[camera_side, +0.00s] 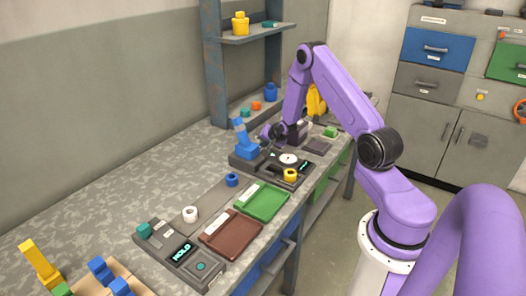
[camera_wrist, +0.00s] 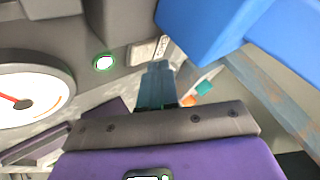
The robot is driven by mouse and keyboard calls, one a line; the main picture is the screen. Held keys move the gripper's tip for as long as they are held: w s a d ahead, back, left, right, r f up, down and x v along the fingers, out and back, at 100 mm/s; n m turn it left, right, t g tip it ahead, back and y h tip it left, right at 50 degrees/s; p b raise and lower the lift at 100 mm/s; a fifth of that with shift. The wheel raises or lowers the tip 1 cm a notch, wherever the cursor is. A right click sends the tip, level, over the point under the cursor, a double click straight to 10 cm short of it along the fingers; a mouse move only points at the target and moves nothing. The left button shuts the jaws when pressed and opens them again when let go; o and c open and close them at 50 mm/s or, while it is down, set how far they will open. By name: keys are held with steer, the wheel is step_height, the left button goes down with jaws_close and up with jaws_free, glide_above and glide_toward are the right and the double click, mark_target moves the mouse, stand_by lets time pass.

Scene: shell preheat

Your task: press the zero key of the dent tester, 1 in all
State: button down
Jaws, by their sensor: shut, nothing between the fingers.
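The dent tester (camera_side: 247,162) is a dark grey unit on the bench with a blue upright part (camera_side: 242,140) and a round white dial (camera_side: 288,158). In the wrist view the dial (camera_wrist: 22,103) has a red needle at the left. A small round key (camera_wrist: 104,62) with a green rim sits on the grey housing; its marking cannot be read, so I cannot tell whether it is the zero key. My gripper (camera_wrist: 157,68) is shut and empty, its tips right of that key. In the side view my gripper (camera_side: 270,134) is beside the blue part; contact cannot be told.
A shelf post (camera_side: 214,80) stands behind.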

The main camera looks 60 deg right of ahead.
steer(key=shift+r, duration=0.25)
steer(key=shift+r, duration=2.45)
